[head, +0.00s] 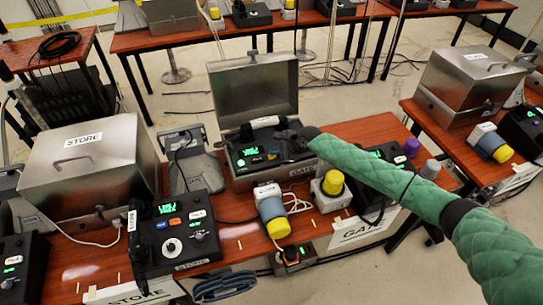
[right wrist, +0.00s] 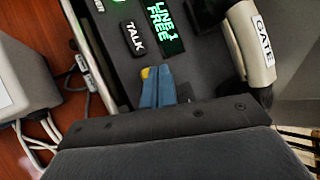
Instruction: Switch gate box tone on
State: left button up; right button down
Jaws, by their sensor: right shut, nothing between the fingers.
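The gate box (head: 290,179) is a metal case with its lid (head: 254,90) raised, on the middle table. Its dark panel has a green-lit display and buttons. In the right wrist view the display (right wrist: 166,27) reads "LINE 1 FREE", beside a TALK button (right wrist: 133,38) and a white handset (right wrist: 249,45) marked GATE. My right gripper (head: 294,141) is over the right part of this panel. I cannot make out a tone switch; the gripper hides part of the panel. My left gripper is not in view.
A STORE phone (head: 175,235) and a closed STORE case (head: 85,165) stand to the left. Blue-and-white (head: 271,208) and yellow-topped (head: 331,188) devices stand in front of and beside the gate box. Another closed case (head: 472,75) is at the right.

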jog(key=shift+f, duration=0.15)
dwell(0.3)
jog(key=shift+f, duration=0.3)
jog(key=shift+r+p, duration=0.5)
jog(key=shift+p, duration=0.45)
